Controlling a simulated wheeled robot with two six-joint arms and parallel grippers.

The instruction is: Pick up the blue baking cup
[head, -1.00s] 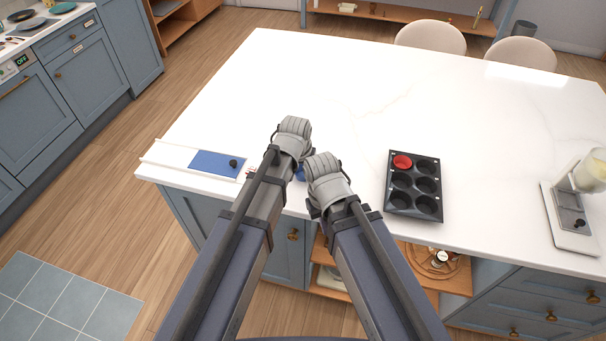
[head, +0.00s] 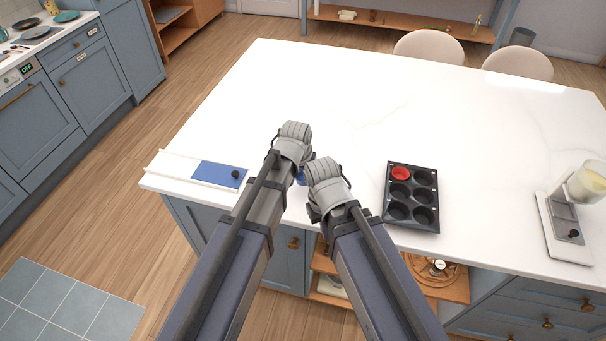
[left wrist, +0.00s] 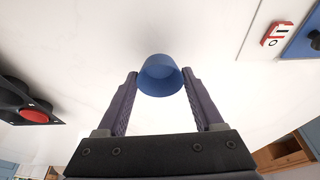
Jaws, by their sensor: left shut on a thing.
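The blue baking cup (left wrist: 160,76) is between the two fingers of my left gripper (left wrist: 159,78) in the left wrist view. The fingers are shut on its sides, and pale worktop shows around it. In the head view only a small blue part of the cup (head: 301,177) shows between my two wrists, near the island's front edge. My left fingers are hidden there behind my arm. My right gripper (head: 317,206) is close beside the cup on the right; its fingers are hidden, so its opening cannot be seen.
A dark muffin tin (head: 411,217) stands to the right with a red cup (head: 401,173) in its far left well. A white board with a blue panel (head: 217,175) lies on the left. A scale-like device (head: 556,228) stands at far right. The island's back is clear.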

